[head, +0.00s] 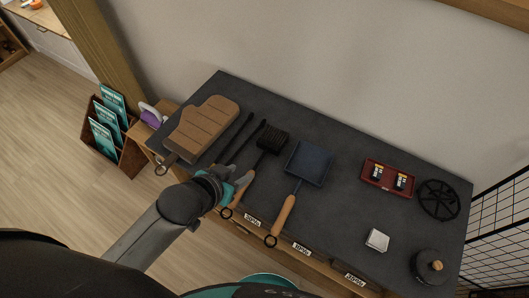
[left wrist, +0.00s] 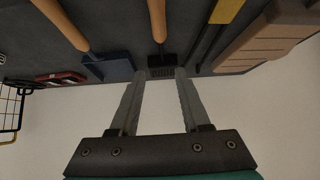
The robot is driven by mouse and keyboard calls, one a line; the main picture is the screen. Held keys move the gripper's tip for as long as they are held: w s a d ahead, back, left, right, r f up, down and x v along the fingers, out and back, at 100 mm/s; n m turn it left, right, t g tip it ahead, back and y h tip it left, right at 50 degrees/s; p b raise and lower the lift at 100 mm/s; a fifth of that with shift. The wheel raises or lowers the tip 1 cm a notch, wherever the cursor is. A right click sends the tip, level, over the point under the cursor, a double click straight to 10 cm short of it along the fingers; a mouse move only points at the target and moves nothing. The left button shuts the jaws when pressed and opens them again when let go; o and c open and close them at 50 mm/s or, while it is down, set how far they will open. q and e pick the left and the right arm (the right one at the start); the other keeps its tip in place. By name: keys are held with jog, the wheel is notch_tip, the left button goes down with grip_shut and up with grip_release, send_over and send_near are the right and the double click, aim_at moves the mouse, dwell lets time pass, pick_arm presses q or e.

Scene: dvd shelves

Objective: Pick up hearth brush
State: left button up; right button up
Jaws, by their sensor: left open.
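The hearth brush has dark bristles (head: 273,142) and a wooden handle that runs toward the front edge of the dark counter. My left gripper (head: 243,183) is over the brush handle and partly hides it. In the left wrist view, the open left gripper (left wrist: 160,74) has its two fingers apart, with nothing held. The brush head (left wrist: 162,61) shows just beyond and between the fingertips, its handle (left wrist: 157,20) running to the top edge. Whether the fingers touch the brush cannot be told. My right gripper is not in view.
A blue-grey shovel (head: 306,165) with a wooden handle lies right of the brush. Dark tongs (head: 236,137) and a wooden bellows (head: 204,127) lie left. A red tray (head: 388,178), a white block (head: 377,239), a round black grate (head: 439,199) and a lidded pot (head: 428,267) are farther right.

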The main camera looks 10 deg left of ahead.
pick_arm(q)
jog(key=b, duration=0.2)
send_near(256, 165)
jog(key=x, duration=0.3)
jog(key=shift+w+d+r, duration=0.15)
jog(key=shift+w+d, duration=0.1)
jog(key=x, duration=0.2)
jog(key=b+x, duration=0.1)
jog(key=x, duration=0.1)
jog(key=shift+a+f+b, duration=0.1)
jog(key=shift+f+b, duration=0.2)
jog(key=shift+f, duration=0.2)
jog(key=shift+w+f, duration=0.25)
grip_shut()
jog(key=shift+r, duration=0.1)
